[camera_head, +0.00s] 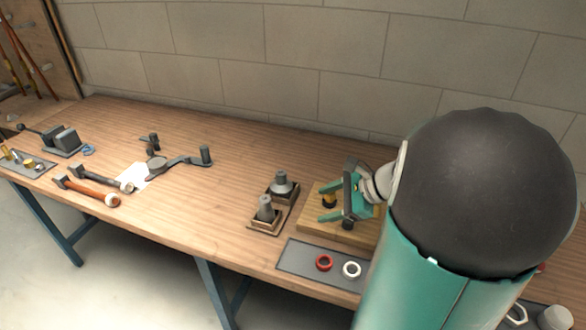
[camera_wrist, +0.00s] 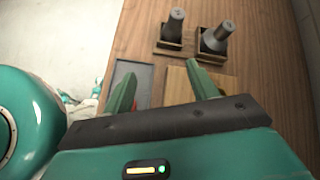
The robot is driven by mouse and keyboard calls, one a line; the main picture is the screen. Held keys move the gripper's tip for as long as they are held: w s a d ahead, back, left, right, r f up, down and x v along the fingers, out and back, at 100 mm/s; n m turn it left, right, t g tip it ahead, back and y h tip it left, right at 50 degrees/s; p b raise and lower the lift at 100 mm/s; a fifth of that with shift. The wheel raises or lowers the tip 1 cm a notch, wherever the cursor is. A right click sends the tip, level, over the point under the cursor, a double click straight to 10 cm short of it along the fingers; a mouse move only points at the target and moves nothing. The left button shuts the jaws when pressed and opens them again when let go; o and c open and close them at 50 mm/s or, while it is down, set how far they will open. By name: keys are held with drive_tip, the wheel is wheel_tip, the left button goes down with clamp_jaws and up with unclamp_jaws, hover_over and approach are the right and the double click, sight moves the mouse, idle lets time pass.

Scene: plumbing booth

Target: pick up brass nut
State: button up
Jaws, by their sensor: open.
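My gripper (camera_head: 327,202) is open above the wooden board (camera_head: 350,232), with its green fingers apart. A small brass-yellow and black piece (camera_head: 329,198) shows between or just behind the fingers. It may be the brass nut on a dark fitting; I cannot tell. In the wrist view my gripper (camera_wrist: 164,86) has its fingers spread over the board (camera_wrist: 180,85), and no nut shows clearly between them. Small brass-coloured parts (camera_head: 28,163) also lie on a grey tray at the far left of the bench.
Two dark fittings in wooden holders (camera_head: 264,214) stand left of the board. A grey mat (camera_head: 298,260) with a red ring (camera_head: 324,263) and a white ring (camera_head: 352,270) lies in front. The bench middle (camera_head: 215,205) is clear.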

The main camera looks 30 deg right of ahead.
drive_tip(key=s+d+f+m+t+h, duration=0.25)
drive_tip(key=d+m+t, duration=0.4)
drive_tip(key=d, duration=0.65)
drive_tip(key=m+g, duration=0.2)
approach(335, 193)
drive_tip(key=w+a, duration=0.2)
drive_tip(key=w, duration=0.1)
drive_tip(key=shift+f+t, duration=0.15)
drive_tip(key=shift+t, duration=0.1)
drive_tip(key=shift+x, duration=2.75)
drive_tip(key=shift+s+a+f, duration=0.1)
drive_tip(key=shift+a+f, duration=0.05)
drive_tip(key=c, duration=1.1)
